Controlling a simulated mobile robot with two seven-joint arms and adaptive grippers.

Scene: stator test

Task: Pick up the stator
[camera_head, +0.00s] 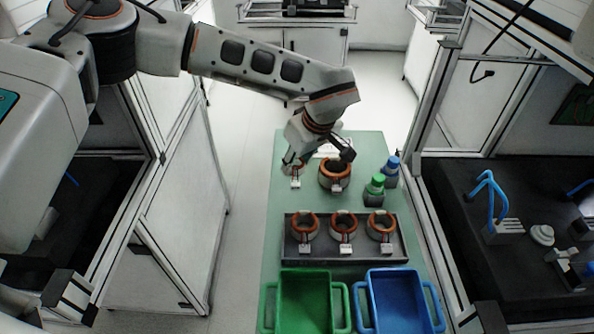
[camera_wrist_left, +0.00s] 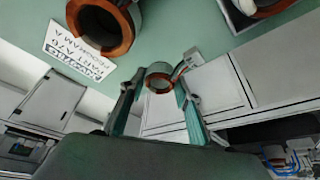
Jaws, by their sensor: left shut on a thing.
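A small stator (camera_wrist_left: 159,80), a grey ring with a copper-coloured winding and a pale connector, sits between the fingertips of my left gripper (camera_wrist_left: 158,92) in the left wrist view. The gripper is shut on it. In the head view my left gripper (camera_head: 296,160) reaches down at the far left of the green table, and the small stator (camera_head: 295,171) shows partly below it. A larger stator (camera_head: 335,178) stands just right of it; it also shows in the left wrist view (camera_wrist_left: 103,28). My right gripper is not in view.
A dark tray (camera_head: 345,256) holds three stators mid-table. A green bin (camera_head: 305,274) and a blue bin (camera_head: 399,274) stand at the front. Green-capped (camera_head: 375,188) and blue-capped (camera_head: 391,170) bottles stand at the right. A printed label (camera_wrist_left: 75,52) lies beside the larger stator.

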